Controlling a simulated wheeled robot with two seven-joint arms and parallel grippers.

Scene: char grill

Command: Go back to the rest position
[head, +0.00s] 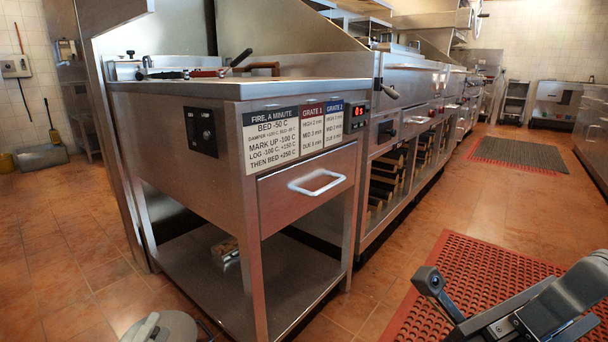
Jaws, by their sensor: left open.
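My left gripper (512,300) shows at the lower right, dark grey and cut off by the frame's edges. Its jaws are apart and I see nothing between them. It is above the red floor mat (478,262), clear of the steel grill counter (300,232). My right gripper is not in view.
The counter has a drawer with a light handle (317,183) and an open lower shelf (190,285). Several tools lie on top. A row of steel cooking units (405,78) runs back from it. A dark mat (520,153) lies farther off. Tiled floor is free between the mats and at left.

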